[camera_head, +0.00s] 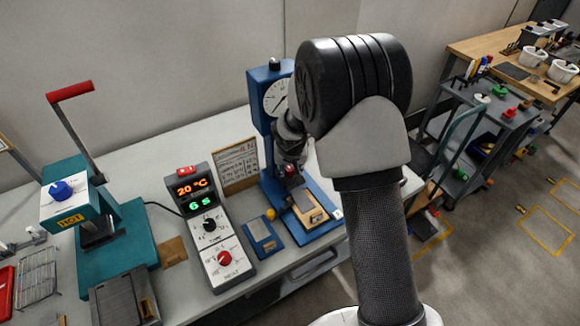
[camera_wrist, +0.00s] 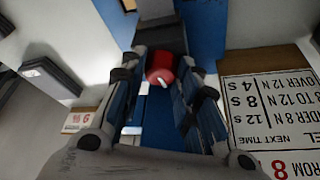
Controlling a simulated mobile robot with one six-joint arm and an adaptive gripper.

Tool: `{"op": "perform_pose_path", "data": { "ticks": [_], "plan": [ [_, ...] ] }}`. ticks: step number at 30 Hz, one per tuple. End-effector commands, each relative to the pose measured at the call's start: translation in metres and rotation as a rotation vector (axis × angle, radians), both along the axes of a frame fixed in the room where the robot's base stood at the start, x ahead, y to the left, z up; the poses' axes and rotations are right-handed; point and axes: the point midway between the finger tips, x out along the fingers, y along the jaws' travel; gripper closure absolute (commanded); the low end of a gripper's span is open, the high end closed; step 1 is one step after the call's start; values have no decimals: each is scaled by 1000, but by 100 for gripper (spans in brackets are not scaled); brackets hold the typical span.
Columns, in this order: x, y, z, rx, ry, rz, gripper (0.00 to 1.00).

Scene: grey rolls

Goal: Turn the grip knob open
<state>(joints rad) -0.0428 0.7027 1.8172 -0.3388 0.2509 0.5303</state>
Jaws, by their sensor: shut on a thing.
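The grip knob (camera_wrist: 160,67) is red with a white pointer mark and sits on the blue test stand (camera_head: 262,120) with the round dial. In the wrist view it lies between the two fingers of my gripper (camera_wrist: 164,80), near their tips, and the mark slants toward the lower right. My gripper (camera_head: 291,160) is shut on the knob, reaching it from above in the head view. There my arm hides part of the stand, and only a little of the red knob shows below the fingers.
Left of the stand are a control box (camera_head: 208,226) reading 20 °C and 6 s, and a teal press (camera_head: 115,240) with a raised red-handled lever. A printed board (camera_head: 236,166) stands close behind. A small blue block (camera_head: 263,236) lies in front.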

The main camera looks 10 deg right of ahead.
Motion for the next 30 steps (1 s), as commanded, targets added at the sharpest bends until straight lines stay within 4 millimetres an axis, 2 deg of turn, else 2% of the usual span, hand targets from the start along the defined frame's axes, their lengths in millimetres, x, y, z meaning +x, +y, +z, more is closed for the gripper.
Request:
{"op": "perform_pose_path", "data": {
  "ticks": [5,30],
  "plan": [
    [0,0,0,0,0,0,94],
    [1,-1,6,-2,3,118,94]
  ]
}}
